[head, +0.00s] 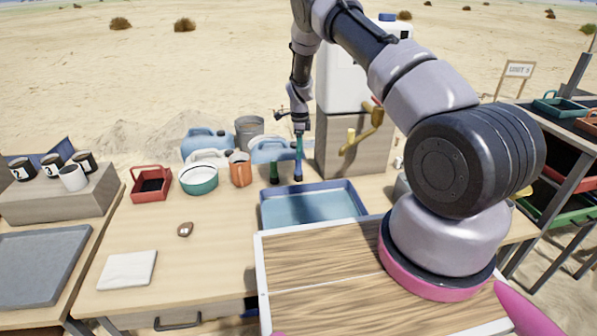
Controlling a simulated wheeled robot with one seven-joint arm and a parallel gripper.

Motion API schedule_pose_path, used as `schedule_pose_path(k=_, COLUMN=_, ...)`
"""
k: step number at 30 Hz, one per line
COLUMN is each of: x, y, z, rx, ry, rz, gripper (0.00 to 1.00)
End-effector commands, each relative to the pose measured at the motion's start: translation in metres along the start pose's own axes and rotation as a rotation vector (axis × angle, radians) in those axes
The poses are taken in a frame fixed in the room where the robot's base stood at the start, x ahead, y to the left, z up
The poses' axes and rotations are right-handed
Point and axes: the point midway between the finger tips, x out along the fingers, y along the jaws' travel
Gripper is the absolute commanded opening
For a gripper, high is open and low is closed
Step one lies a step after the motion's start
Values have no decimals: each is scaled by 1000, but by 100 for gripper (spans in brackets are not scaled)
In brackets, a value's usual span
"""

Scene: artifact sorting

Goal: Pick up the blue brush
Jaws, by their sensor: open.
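My gripper (299,130) points down over the back of the wooden table. It is open, though its fingers are small in this view. A slim upright blue object (298,158), which looks like the blue brush, stands directly below it on the table, behind the blue tray. The top of the brush is at the fingertips, and I cannot tell whether they touch it or surround it. A short dark green object (274,173) stands just left of the brush.
The blue tray (312,186) lies in front of the brush. An orange mug (240,170), a teal-and-white pot (198,180) and a red basket (151,184) stand to the left. Blue jerrycans (205,141) and a metal bucket (249,130) are behind. A wooden box (345,160) stands close right.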

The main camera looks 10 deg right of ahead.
Motion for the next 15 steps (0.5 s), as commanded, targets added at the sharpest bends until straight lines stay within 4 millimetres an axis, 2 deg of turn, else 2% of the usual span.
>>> schedule_pose_path(k=1, x=8, y=0, z=0, rx=0, ry=0, rz=1, gripper=71)
schedule_pose_path(k=8, x=26, y=2, z=2, rx=1, ry=-1, rz=1, gripper=71)
schedule_pose_path(k=15, x=61, y=4, z=5, rx=-1, ry=0, rz=1, gripper=71)
